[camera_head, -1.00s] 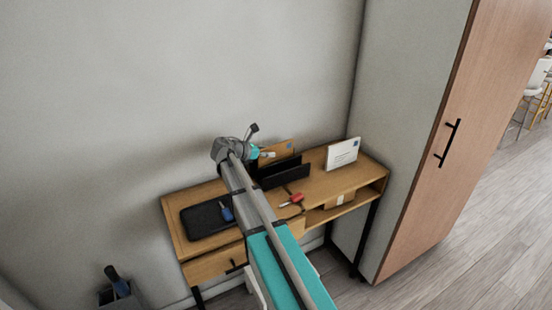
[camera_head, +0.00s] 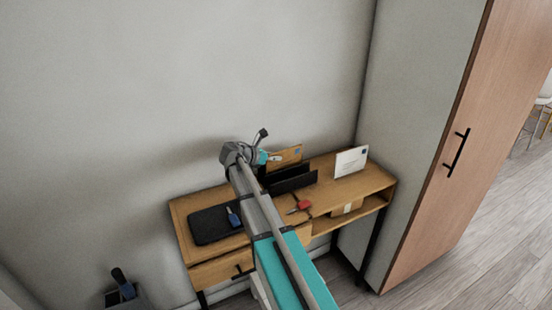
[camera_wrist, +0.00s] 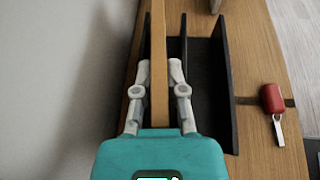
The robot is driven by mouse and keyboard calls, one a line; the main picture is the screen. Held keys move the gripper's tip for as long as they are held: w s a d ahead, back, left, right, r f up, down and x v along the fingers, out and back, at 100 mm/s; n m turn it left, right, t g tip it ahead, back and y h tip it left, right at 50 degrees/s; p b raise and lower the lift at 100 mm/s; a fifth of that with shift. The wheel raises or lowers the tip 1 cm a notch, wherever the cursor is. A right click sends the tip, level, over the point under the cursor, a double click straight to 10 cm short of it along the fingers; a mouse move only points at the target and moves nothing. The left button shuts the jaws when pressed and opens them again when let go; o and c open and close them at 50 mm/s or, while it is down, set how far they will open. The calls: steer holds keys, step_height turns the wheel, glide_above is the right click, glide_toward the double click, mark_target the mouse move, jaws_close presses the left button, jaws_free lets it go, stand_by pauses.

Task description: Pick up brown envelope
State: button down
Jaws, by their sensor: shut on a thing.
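The brown envelope (camera_head: 287,154) stands upright at the back of the desk, at the black letter holder (camera_head: 292,178). In the wrist view the envelope (camera_wrist: 158,60) shows edge-on as a thin brown strip between my two fingers. My gripper (camera_wrist: 167,68) is shut on it, with one finger on each side. In the head view my gripper (camera_head: 274,157) is at the envelope's left end, and my arm hides part of the desk. I cannot tell whether the envelope's bottom touches the desk.
A white envelope (camera_head: 351,162) stands right of the holder. A red key fob (camera_head: 304,205) lies in front, and it also shows in the wrist view (camera_wrist: 272,98). A black case (camera_head: 208,225) is at left. The wall is close behind; a tall cabinet (camera_head: 440,150) stands at right.

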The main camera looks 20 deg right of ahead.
steer(key=shift+r+p, duration=4.55)
steer(key=shift+r, duration=0.15)
